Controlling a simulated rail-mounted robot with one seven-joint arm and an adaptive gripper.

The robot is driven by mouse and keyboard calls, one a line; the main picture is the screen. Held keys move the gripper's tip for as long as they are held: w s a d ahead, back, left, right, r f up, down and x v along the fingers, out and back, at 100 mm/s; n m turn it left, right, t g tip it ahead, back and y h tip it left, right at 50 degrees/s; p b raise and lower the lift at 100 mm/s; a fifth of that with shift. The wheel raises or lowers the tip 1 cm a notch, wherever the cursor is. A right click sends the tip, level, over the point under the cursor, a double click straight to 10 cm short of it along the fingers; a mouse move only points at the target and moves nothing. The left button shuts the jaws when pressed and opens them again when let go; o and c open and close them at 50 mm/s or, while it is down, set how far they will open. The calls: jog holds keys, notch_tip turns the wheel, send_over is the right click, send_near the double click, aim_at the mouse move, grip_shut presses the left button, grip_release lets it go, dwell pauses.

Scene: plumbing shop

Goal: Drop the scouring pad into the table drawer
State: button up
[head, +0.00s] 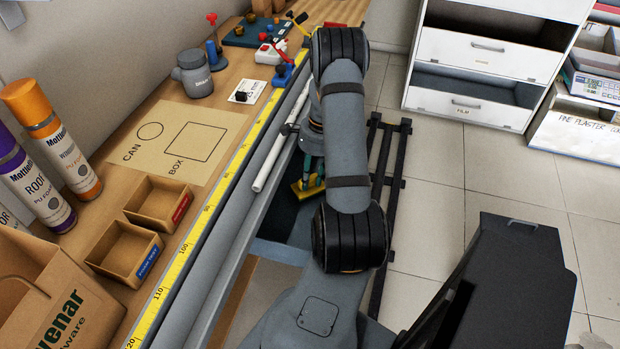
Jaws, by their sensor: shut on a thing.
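The scouring pad (301,192), a small yellow piece, shows just left of my arm, below the level of the tabletop. My gripper (312,181) points down and is shut on the pad; my arm hides part of both. Under the table's front edge, a dark recess with a blue-grey edge (278,251) looks like the open table drawer. The pad appears over or inside this recess; its height above the drawer floor cannot be told. My arm covers the drawer's right side.
A white pipe (283,135) lies along the table edge, beside a yellow measuring tape (205,222). A dark rail (393,185) runs on the floor; a white drawer cabinet (475,75) stands behind.

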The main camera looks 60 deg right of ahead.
jog(key=shift+f, duration=0.25)
jog(key=shift+f+b, duration=0.6)
jog(key=o, duration=1.1)
